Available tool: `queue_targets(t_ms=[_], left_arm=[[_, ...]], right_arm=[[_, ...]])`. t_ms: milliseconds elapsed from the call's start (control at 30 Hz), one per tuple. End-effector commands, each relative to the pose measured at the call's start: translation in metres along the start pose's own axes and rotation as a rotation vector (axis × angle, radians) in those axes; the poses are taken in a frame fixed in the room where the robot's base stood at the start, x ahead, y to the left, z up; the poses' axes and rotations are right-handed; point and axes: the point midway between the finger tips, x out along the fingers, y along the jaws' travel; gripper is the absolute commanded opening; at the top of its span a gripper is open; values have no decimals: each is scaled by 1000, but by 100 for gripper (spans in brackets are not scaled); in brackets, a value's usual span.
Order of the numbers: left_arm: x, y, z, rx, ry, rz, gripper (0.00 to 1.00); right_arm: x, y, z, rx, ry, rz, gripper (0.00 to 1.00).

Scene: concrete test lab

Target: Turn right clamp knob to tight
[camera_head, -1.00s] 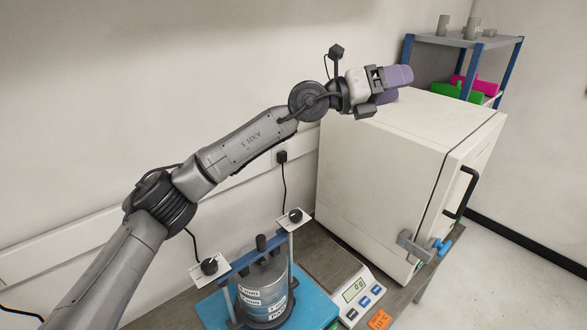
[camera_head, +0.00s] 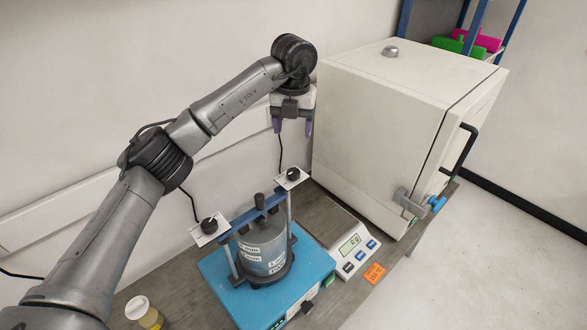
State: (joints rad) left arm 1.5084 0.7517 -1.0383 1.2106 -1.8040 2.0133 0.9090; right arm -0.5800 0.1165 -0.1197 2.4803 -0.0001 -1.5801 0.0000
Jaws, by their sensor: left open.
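The right clamp knob (camera_head: 293,174) is a black knob on a small white plate at the right end of the blue crossbar (camera_head: 257,206). The left clamp knob (camera_head: 209,225) sits on a like plate at the left end. The bar lies over a stack of grey sieves (camera_head: 262,250) on a blue shaker base (camera_head: 222,282). My left gripper (camera_head: 292,129) points down, open and empty, with purple fingertips above the right clamp knob and apart from it. My right gripper does not show.
A large white oven (camera_head: 385,130) stands close at the right of my left gripper. A balance (camera_head: 350,243) and an orange tag (camera_head: 374,273) lie right of the shaker. A yellowish jar (camera_head: 144,313) stands at the lower left.

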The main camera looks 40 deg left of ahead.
Motion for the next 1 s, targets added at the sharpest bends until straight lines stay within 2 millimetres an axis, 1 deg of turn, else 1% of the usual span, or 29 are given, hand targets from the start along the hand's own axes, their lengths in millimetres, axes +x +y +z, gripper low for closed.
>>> queue_targets(t_ms=[167,500,700,833,1000], left_arm=[[18,0,0,-20,1,0,65],[80,0,0,-19,1,-2,65],[110,0,0,-18,0,-2,65],[124,-1,0,-18,0,-3,65],[134,-1,0,-18,-1,-4,65]], right_arm=[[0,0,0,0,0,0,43],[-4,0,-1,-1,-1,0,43],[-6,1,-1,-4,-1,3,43],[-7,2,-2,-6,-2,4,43],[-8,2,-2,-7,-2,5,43]])
